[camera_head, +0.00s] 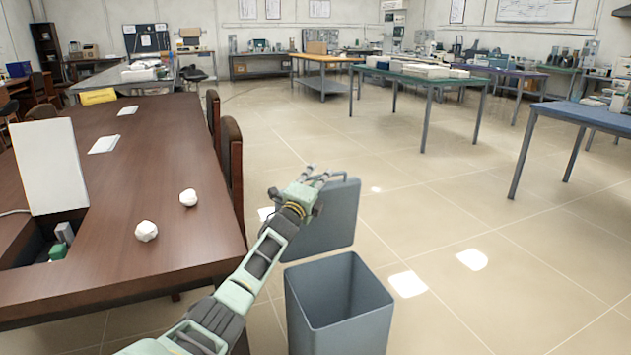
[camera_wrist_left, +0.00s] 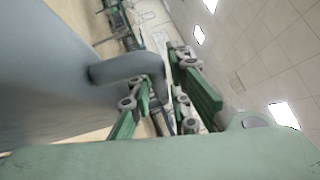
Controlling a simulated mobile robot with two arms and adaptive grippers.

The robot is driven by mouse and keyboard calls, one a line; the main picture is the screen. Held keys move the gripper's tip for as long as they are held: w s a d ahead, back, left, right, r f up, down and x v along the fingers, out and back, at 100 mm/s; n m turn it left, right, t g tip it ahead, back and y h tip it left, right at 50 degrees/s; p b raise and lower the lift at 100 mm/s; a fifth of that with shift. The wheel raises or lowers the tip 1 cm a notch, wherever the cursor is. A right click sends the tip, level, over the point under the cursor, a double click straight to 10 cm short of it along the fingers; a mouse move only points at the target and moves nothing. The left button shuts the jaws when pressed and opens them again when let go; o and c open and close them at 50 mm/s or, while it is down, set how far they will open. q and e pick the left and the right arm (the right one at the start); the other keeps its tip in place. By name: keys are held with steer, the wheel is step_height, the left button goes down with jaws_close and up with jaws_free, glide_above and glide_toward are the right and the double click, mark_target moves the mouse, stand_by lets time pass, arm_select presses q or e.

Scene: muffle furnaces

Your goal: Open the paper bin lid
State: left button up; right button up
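The grey-blue paper bin (camera_head: 340,312) stands on the floor beside the desk, its top uncovered and its inside dark. Its lid (camera_head: 322,225) stands raised and tilted behind the opening. My left gripper (camera_head: 322,177) is at the lid's upper edge, fingers spread apart. In the left wrist view, the lid (camera_wrist_left: 50,85) fills the left side and its rounded lip reaches toward the gap between the green fingers of my left gripper (camera_wrist_left: 165,98). I cannot tell whether either finger touches it. My right gripper is not in view.
Two crumpled paper balls (camera_head: 146,231) (camera_head: 188,198) lie on the brown desk (camera_head: 150,180), which also bears a white upright panel (camera_head: 50,167).

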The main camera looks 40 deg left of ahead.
arm_select(q)
steer(key=v, duration=0.7)
steer(key=shift+s, duration=0.25)
steer(key=shift+s+f, duration=0.1)
steer(key=shift+f, duration=0.05)
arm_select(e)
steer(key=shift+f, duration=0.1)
arm_select(q)
steer(key=r+p+v, duration=0.1)
steer(key=p+v, duration=0.4)
steer(key=v, duration=0.3)
steer(key=shift+s+d+r, duration=0.35)
steer(key=shift+r, duration=0.1)
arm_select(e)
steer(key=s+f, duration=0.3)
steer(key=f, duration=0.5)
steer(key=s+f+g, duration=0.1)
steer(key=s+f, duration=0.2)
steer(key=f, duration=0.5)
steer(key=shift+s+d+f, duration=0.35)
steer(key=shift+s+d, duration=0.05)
arm_select(q)
steer(key=shift+p, duration=0.3)
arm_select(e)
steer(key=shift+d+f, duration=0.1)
